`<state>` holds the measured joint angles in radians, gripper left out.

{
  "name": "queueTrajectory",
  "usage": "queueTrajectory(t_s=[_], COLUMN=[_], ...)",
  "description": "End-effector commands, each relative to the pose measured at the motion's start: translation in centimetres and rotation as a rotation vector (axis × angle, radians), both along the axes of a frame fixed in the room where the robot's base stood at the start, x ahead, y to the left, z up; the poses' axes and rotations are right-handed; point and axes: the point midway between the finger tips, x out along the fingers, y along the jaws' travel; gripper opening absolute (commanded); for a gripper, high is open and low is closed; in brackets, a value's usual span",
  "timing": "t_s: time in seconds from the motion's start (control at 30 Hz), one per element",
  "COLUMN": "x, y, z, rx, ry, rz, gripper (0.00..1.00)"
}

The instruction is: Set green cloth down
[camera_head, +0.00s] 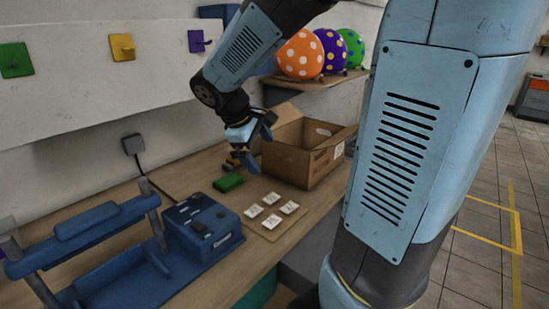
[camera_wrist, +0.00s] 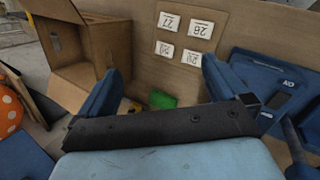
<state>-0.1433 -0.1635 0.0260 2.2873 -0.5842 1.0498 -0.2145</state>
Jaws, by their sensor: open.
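A small folded green cloth (camera_head: 228,182) lies on the wooden table, between the blue machine and the cardboard box. In the wrist view the green cloth (camera_wrist: 162,99) lies flat on the table, beyond my gripper's body and in the gap between the fingers. My gripper (camera_head: 258,150) hangs above the table, behind and to the right of the cloth, with its fingers apart. In the wrist view my gripper (camera_wrist: 155,85) shows its two blue fingers spread wide, with nothing between them in contact. The cloth appears apart from both fingers.
An open cardboard box (camera_head: 300,150) stands right of my gripper. A board with several numbered cards (camera_head: 270,222) lies in front. A blue control box (camera_head: 200,225) and blue press frame (camera_head: 100,240) fill the left. Small yellow items (camera_head: 233,162) sit behind the cloth.

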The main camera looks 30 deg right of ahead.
Motion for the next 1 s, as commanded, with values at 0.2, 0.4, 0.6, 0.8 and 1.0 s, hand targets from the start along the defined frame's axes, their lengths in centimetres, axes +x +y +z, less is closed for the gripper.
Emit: queueTrajectory(t_s=[0.2, 0.4, 0.6, 0.8, 1.0], x=[-4.5, -8.2, -11.6, -14.0, -14.9], y=[0.3, 1.1, 2.2, 3.1, 3.4], z=[2.0, 3.3, 4.4, 5.1, 5.3], rx=[0.167, 0.325, 0.486, 0.613, 0.667], ry=[-0.138, -0.261, -0.381, -0.470, -0.505], rz=[-0.152, -0.284, -0.408, -0.497, -0.534], gripper=[1.00, 1.00, 1.00, 1.00, 1.00])
